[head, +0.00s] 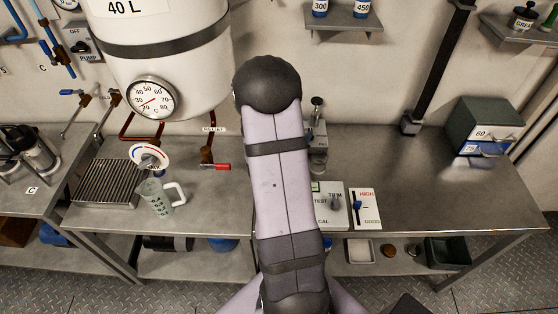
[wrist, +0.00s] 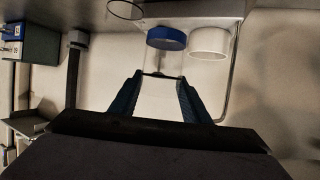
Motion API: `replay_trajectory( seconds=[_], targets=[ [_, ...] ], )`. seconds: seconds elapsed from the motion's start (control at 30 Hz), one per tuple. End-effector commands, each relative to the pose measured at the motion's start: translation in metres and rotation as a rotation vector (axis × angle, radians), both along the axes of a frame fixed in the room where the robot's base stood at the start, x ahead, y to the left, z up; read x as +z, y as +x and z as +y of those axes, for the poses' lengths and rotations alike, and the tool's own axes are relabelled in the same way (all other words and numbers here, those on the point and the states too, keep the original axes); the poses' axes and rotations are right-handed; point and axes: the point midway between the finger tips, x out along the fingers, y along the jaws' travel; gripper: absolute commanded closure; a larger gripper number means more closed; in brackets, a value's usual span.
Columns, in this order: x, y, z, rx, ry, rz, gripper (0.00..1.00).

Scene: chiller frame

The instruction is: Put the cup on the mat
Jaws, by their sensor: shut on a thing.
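A pale translucent green cup (head: 157,198) with a large white handle stands upright on the steel bench at the left in the head view. To its left lies a flat, ribbed grey panel (head: 105,184), which looks like the mat. The cup is beside it, not on it. In the head view my lilac arm hides my gripper. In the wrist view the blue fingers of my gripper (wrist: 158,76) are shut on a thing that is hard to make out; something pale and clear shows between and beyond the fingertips.
A round dial stand (head: 150,157) is close behind the cup, and a red-handled tap (head: 217,166) is to its right. A large white tank (head: 160,45) overhangs. A blue disc (wrist: 167,38) and white ring (wrist: 210,41) show beyond the fingers. The bench's right side is mostly clear.

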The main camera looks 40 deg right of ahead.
Motion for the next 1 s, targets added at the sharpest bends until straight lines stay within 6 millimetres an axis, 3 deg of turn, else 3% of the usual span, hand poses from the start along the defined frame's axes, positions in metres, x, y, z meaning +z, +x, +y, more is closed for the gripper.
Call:
replay_trajectory(
  seconds=[0.2, 0.7, 1.0],
  targets=[
    [-0.008, -0.007, 0.040, 0.071, 0.002, 0.006, 0.79],
    [-0.002, 0.040, 0.027, 0.052, -0.005, -0.006, 0.79],
    [0.004, 0.048, 0.031, 0.006, -0.003, 0.000, 0.79]
  ],
)
